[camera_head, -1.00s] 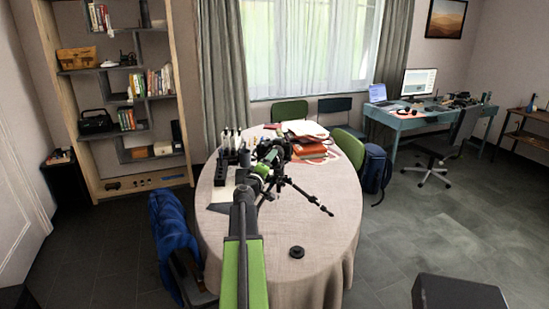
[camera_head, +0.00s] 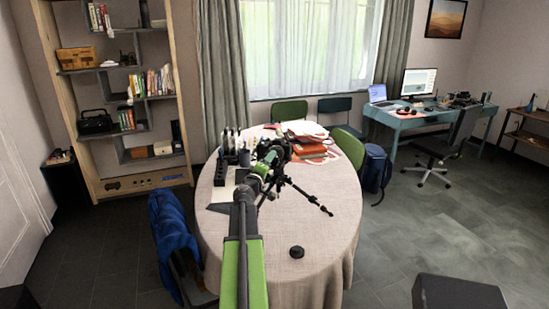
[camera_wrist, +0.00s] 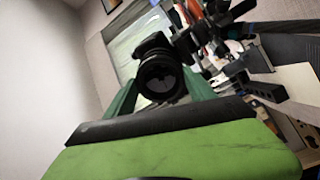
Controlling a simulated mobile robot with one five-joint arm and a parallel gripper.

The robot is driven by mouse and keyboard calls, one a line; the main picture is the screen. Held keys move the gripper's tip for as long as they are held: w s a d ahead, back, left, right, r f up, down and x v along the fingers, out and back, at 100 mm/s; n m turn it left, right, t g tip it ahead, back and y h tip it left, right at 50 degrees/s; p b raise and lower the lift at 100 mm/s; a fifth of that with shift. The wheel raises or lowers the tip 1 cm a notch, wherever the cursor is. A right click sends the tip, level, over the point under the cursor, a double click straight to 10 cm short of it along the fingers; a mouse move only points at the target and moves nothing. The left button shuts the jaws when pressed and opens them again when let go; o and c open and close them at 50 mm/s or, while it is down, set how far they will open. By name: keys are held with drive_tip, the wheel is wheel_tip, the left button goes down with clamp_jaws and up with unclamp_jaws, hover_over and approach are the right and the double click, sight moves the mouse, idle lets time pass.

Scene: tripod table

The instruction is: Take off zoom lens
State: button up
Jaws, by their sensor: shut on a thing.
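The black zoom lens (camera_wrist: 160,78) is between the green fingers of my gripper (camera_wrist: 158,92) in the wrist view, its round glass front turned toward me. My gripper is shut on it. A dark shape that looks like the camera shows just behind the lens; I cannot tell whether the two are joined. In the head view, the camera (camera_head: 279,148) is on top of a black tripod (camera_head: 297,193) on the table, and my gripper (camera_head: 264,166) is close against its left front. The lens is mostly hidden there.
The oval table (camera_head: 325,240) has a pale cloth. A round black piece (camera_head: 297,252) lies near its front. Bottles (camera_head: 229,140) and dark containers stand left of the camera; books (camera_head: 312,150) lie behind it to the right. The tripod legs spread to the right. The front of the table is mostly clear.

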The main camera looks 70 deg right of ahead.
drive_tip(key=n, duration=0.2)
drive_tip(key=shift+n, duration=0.3)
drive_tip(key=shift+s+n, duration=0.1)
drive_tip(key=shift+n, duration=0.7)
drive_tip(key=shift+a, duration=0.65)
drive_tip(key=a, duration=0.5)
drive_tip(key=shift+r, duration=0.1)
